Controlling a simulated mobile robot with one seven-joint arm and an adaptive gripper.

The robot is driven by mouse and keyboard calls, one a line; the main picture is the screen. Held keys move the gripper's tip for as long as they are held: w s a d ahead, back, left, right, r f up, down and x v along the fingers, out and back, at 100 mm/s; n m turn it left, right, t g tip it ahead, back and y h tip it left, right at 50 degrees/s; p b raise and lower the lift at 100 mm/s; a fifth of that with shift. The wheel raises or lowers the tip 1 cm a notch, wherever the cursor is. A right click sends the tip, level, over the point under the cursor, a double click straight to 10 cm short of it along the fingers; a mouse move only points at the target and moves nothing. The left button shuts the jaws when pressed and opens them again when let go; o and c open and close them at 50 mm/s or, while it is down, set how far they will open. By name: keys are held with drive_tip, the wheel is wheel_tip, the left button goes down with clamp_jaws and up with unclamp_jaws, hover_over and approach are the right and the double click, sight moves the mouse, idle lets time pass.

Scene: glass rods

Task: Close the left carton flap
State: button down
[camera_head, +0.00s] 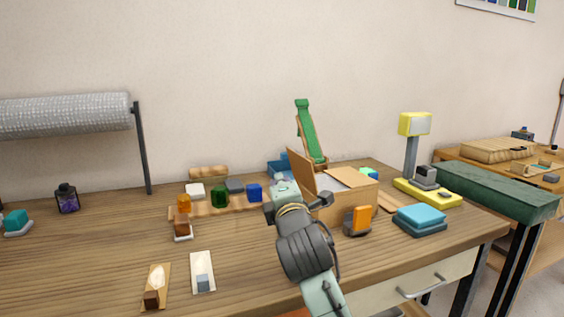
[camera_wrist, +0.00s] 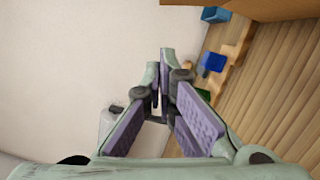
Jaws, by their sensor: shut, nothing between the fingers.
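The cardboard carton (camera_head: 347,203) stands at the back right of the table. Its left flap (camera_head: 301,171) stands up, tilted, and its right flap (camera_head: 355,177) lies about flat over the right part of the top. Between them a pale inside shows. My gripper (camera_head: 284,190) is in front of the carton's left side, close to the left flap; contact cannot be told. In the wrist view my gripper (camera_wrist: 160,70) is shut and empty. A brown cardboard part (camera_wrist: 235,9), likely the carton, crosses the top edge of that view.
A wooden rack with green (camera_head: 219,196) and blue (camera_head: 255,192) blocks lies left of the carton. A green slide (camera_head: 310,130) rises behind.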

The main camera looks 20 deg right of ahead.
sight(302, 170)
drive_tip(key=w+d+r+p, duration=0.1)
drive_tip(key=w+d+p, duration=0.3)
drive_tip(key=w, duration=0.5)
drive_tip(key=shift+w+d+r, duration=0.2)
drive_tip(key=shift+d+r, duration=0.15)
drive_tip(key=shift+d, duration=0.25)
drive_tip(key=shift+s+r, duration=0.1)
